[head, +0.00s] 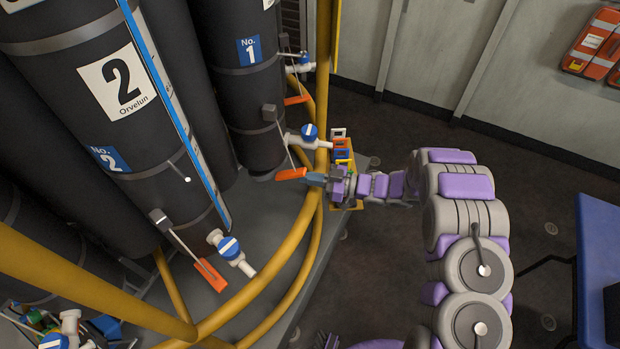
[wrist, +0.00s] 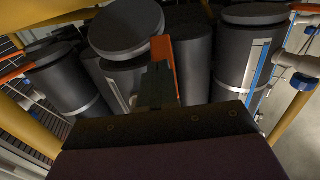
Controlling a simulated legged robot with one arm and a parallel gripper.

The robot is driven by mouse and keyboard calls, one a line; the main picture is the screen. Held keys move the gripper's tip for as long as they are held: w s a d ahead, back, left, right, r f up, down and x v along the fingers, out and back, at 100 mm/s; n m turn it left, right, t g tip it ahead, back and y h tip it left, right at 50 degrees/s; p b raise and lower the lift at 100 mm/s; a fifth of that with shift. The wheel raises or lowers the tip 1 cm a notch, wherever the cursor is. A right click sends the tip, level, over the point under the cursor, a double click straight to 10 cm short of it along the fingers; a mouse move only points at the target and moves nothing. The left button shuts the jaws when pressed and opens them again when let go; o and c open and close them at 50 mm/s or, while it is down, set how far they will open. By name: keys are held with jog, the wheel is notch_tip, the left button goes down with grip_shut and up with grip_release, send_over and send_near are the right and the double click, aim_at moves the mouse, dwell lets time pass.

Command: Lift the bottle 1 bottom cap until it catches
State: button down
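Bottle 1 (head: 238,85) is a tall black cylinder with a blue "No. 1" label, at the upper middle of the head view. Two orange paddles hang on thin levers beside it: an upper one (head: 297,99) and a lower one (head: 291,174) near the bottle's foot. The lower one appears to be the bottom cap. My gripper (head: 314,179) is at the right end of this lower paddle, touching or nearly touching it. In the wrist view an orange strip (wrist: 163,50) shows right beside my dark finger (wrist: 157,88). Whether the fingers are closed on it is hidden.
Bottle 2 (head: 150,130) stands to the left with its own orange paddle (head: 211,275) and blue-white valve (head: 230,248). A curved yellow rail (head: 290,245) runs in front of the bottles. A small yellow stand (head: 345,200) is by my gripper.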

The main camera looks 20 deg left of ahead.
jog(key=shift+a+r, duration=0.15)
jog(key=shift+r, duration=0.3)
jog(key=shift+s+f, duration=0.25)
jog(key=shift+f, duration=0.45)
jog(key=shift+f+b, duration=0.3)
jog(key=shift+f, duration=0.75)
jog(key=shift+d, duration=0.2)
jog(key=w+d+b, duration=0.2)
jog(key=d, duration=0.7)
jog(key=shift+d, duration=0.3)
